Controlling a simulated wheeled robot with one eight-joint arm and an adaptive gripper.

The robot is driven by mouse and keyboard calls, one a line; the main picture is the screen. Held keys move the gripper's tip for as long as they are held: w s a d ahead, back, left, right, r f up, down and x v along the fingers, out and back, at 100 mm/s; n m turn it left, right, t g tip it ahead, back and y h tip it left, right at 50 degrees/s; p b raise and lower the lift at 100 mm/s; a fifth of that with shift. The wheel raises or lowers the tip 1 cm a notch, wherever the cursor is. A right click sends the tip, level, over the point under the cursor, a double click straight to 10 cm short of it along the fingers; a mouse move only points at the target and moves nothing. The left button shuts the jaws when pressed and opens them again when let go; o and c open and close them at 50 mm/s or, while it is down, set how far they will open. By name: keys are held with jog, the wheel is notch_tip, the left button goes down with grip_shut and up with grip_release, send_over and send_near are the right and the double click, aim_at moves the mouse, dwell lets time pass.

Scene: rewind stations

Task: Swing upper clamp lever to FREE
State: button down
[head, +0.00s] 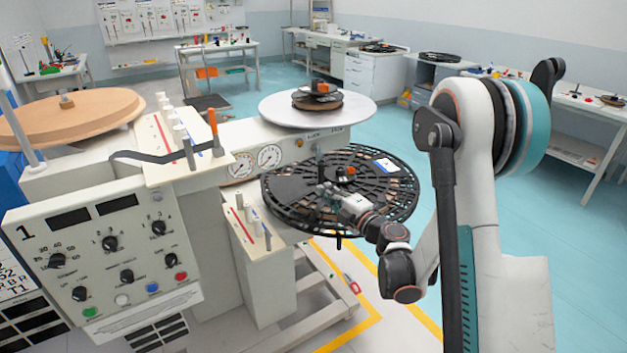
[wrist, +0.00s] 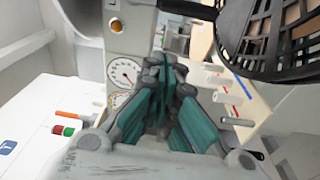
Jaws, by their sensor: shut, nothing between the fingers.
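An upright lever with an orange grip (head: 212,125) stands at the right end of the upper roller plate (head: 160,172), by a blue line. I cannot read any FREE mark. My gripper (head: 328,194) is in front of the large black slotted reel (head: 285,212), well to the right of this lever and apart from it. In the wrist view my gripper's teal fingers (wrist: 163,68) are together and empty, pointing towards the machine's front near a dial gauge (wrist: 125,72). Part of the reel (wrist: 262,35) shows at the upper right there. The orange-gripped lever is not clear in that view.
A lower roller plate (head: 242,225) sits left of the reel. The control panel (head: 105,262) is at front left, a tan reel (head: 70,115) behind it. A white disc (head: 290,107) lies above the black reel. The teal floor on the right is clear.

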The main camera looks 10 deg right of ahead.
aim_at(321, 175)
jog(key=f, duration=0.1)
jog(key=f+n, duration=0.1)
jog(key=g+y, duration=0.1)
jog(key=shift+a+f, duration=0.3)
jog(key=shift+f, duration=0.1)
jog(key=shift+w+a, duration=0.1)
jog(key=w, duration=0.9)
jog(key=shift+a+p, duration=0.2)
jog(key=shift+p, duration=0.1)
jog(key=shift+w, duration=0.1)
jog(key=shift+w+d, duration=0.1)
jog(key=shift+w, duration=0.05)
